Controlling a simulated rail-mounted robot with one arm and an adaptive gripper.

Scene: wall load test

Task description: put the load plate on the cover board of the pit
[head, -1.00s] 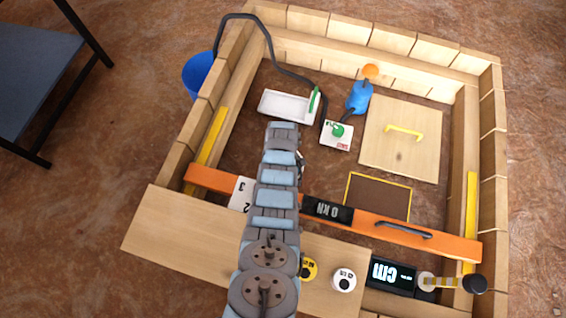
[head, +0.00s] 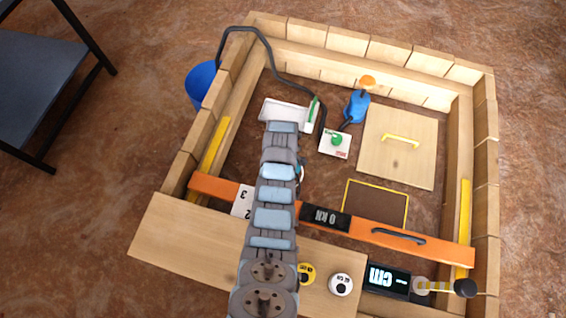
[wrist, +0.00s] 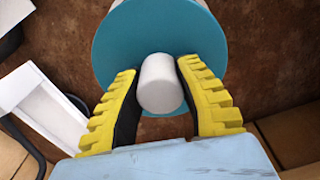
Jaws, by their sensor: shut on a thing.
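My gripper (wrist: 158,72) is shut on the white knob of the load plate (wrist: 125,45), a teal disc with a pale rim, in the wrist view. Brown ground shows around the disc; how high it hangs I cannot tell. In the head view my arm hides the gripper and nearly all of the plate; only a sliver of teal shows beside the arm. A square wooden board with a yellow handle, seemingly the cover board (head: 385,165), lies right of the arm inside the timber frame. Nothing rests on it except its handle.
An orange beam (head: 442,252) with a 0 kN display (head: 325,216) spans the frame. A yellow-edged brown square (head: 375,204) lies behind it.

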